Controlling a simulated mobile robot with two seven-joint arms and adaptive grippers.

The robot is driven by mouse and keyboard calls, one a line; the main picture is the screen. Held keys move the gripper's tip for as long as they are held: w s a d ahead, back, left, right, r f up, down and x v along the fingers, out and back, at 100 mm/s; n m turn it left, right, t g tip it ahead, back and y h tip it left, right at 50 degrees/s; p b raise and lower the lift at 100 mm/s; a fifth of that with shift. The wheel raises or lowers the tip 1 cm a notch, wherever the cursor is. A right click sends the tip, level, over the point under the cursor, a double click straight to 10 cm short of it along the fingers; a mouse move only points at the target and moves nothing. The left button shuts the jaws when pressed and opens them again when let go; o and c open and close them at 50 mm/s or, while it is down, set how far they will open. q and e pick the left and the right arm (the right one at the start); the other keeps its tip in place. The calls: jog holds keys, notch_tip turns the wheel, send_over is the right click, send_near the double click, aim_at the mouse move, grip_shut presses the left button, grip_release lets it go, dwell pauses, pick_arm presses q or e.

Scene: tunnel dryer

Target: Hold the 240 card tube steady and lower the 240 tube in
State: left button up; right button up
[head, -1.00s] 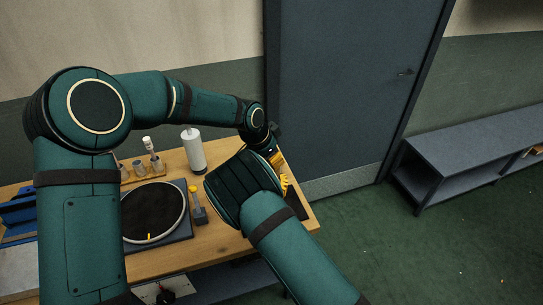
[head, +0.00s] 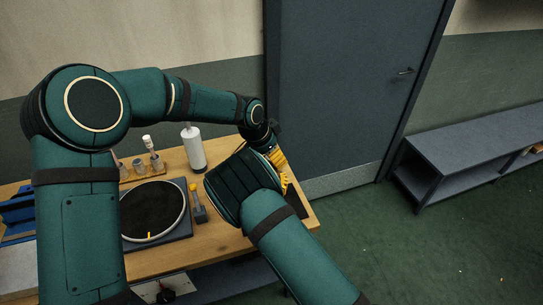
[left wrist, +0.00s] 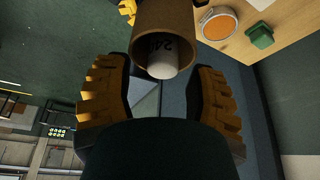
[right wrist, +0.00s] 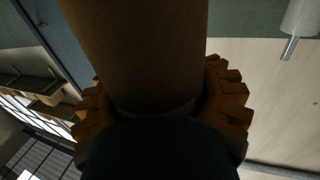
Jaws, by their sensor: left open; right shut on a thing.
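My right gripper (right wrist: 160,100) is shut on the brown card tube (right wrist: 135,50), which fills the middle of the right wrist view. In the head view my right forearm hides the tubes.
The wooden table (head: 215,236) holds a round black plate (head: 152,210), a white bottle (head: 194,150) and a rack of vials (head: 130,175). An orange-topped round dish (left wrist: 219,23) and a green block (left wrist: 260,36) show in the left wrist view. A door stands behind.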

pick_arm(q)
jog(key=shift+r, duration=3.25)
pick_arm(e)
jog(key=o, duration=1.4)
jog(key=shift+c, duration=0.2)
jog(key=shift+s, duration=0.1)
